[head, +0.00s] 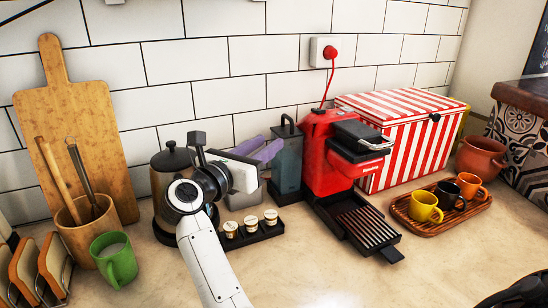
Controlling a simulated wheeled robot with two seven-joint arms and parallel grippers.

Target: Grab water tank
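The water tank (287,165) is a dark grey, upright container with a loop handle on top. It stands on the counter against the tiled wall, just left of the red coffee machine (323,150). Whether a fingertip touches the tank is unclear.
A black tray (255,232) with capsules lies in front of the tank. A dark metal canister (160,183) is behind my arm. A striped box (395,130) and a wooden cup tray (445,223) are at right. A green mug (116,262) is front left. The front middle counter is clear.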

